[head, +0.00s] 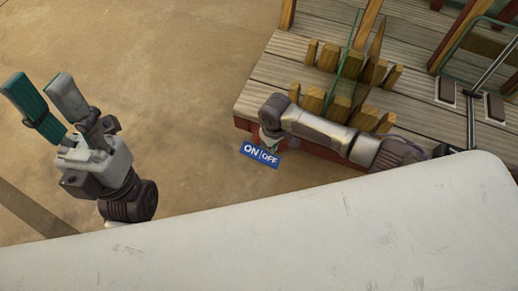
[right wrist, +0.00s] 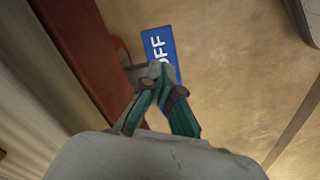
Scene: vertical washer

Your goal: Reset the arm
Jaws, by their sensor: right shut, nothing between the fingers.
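My left gripper (head: 40,84) is at the left of the head view, its two teal-padded fingers spread apart with nothing between them. My right arm reaches across the deck's front edge in the head view. Its gripper is mostly hidden there behind the wrist, just above a blue ON/OFF sign (head: 261,155). In the right wrist view the right gripper (right wrist: 160,72) is shut and empty, its fingertips together. The fingertips overlap the blue sign (right wrist: 158,45), covering part of its lettering. I cannot tell whether they touch it.
A wooden deck (head: 262,92) with a rack of upright wooden pegs (head: 325,58) fills the upper right. A red post or panel (right wrist: 85,50) stands left of the right gripper in the wrist view. Open sandy ground (head: 180,60) lies between the left gripper and the deck.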

